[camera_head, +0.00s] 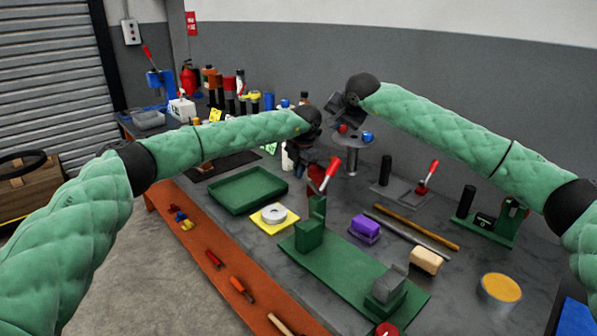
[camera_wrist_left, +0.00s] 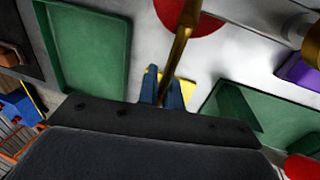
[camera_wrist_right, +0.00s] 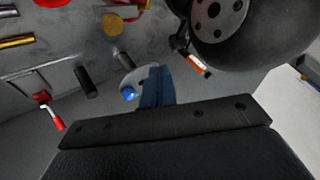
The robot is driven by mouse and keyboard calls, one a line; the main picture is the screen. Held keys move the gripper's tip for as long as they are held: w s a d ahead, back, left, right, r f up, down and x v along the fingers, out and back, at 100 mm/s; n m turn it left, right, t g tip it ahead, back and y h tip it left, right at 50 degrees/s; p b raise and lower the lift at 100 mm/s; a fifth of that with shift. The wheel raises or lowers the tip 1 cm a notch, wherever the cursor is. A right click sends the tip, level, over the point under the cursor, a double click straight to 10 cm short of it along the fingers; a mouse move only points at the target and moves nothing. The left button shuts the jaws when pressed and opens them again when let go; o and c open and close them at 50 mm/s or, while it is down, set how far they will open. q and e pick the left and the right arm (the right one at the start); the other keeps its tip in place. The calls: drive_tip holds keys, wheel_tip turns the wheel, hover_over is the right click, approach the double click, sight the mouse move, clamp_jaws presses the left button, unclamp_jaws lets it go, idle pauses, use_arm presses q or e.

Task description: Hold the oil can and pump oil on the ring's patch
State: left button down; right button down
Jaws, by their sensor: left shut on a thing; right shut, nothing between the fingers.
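My left gripper (camera_head: 304,155) reaches down over the middle of the table. In the left wrist view its blue fingers (camera_wrist_left: 163,92) are shut on a brass rod-like part in front of a red round body, which I take as the oil can (camera_wrist_left: 182,38). A pale ring (camera_head: 273,213) lies on a yellow pad (camera_head: 257,221), left of and below that gripper. I cannot make out an oil patch on it. My right gripper (camera_head: 344,110) is shut and empty above a round grey stand (camera_head: 354,142).
A green tray (camera_head: 247,190) lies left of the ring. A green fixture plate (camera_head: 340,272), a purple block (camera_head: 365,229) and a red-handled clamp (camera_head: 428,177) stand to the right. Bottles crowd the back. In the right wrist view, a large dark flanged part (camera_wrist_right: 218,20) sits near the right fingers.

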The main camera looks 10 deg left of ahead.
drive_tip(key=shift+f, duration=4.25)
drive_tip(key=shift+f, duration=0.1)
drive_tip(key=shift+f, duration=0.75)
drive_tip(key=shift+r, duration=0.85)
drive_tip(key=shift+r, duration=3.05)
